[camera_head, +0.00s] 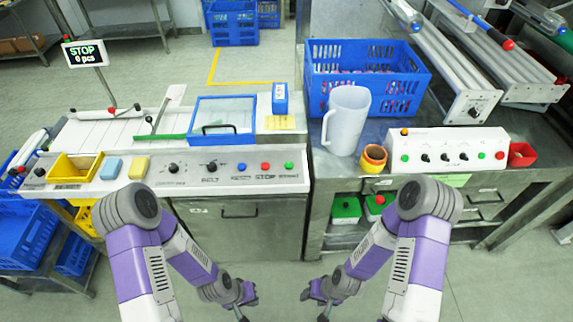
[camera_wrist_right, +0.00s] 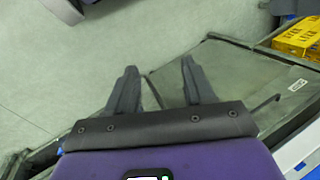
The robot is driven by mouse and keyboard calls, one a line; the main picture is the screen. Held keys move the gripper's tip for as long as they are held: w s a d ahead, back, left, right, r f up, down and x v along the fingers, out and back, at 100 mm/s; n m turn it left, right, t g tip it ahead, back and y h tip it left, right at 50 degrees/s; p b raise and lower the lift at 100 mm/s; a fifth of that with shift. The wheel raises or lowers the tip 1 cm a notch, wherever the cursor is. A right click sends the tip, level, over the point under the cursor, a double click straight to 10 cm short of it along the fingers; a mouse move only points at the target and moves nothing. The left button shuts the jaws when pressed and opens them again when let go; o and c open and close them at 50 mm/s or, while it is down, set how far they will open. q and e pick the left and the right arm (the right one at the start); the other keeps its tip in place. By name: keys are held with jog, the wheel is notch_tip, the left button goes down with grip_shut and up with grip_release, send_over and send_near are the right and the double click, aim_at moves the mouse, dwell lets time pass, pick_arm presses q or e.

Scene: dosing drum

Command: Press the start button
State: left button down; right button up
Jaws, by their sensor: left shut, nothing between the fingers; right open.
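A green button (camera_head: 289,165) sits at the right end of the left machine's front panel (camera_head: 222,181). The small label below it is hard to read. A red button (camera_head: 265,166) labelled STOP and a blue button (camera_head: 242,167) sit to its left. A display sign (camera_head: 85,53) reads STOP and 0 pcs. My left gripper (camera_head: 243,312) hangs low in front of the machine, below the panel and apart from the buttons, shut and empty. My right gripper (camera_head: 322,312) hangs low to its right. It is open and empty in the right wrist view (camera_wrist_right: 160,80).
A second panel (camera_head: 448,145) with knobs and more buttons stands on the right bench. A white jug (camera_head: 346,120), a blue crate (camera_head: 366,75) and orange rings (camera_head: 373,158) stand near it. A yellow tray (camera_head: 75,168) and sponges lie at left. The floor between my arms is clear.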

grip_shut()
dwell(1.4)
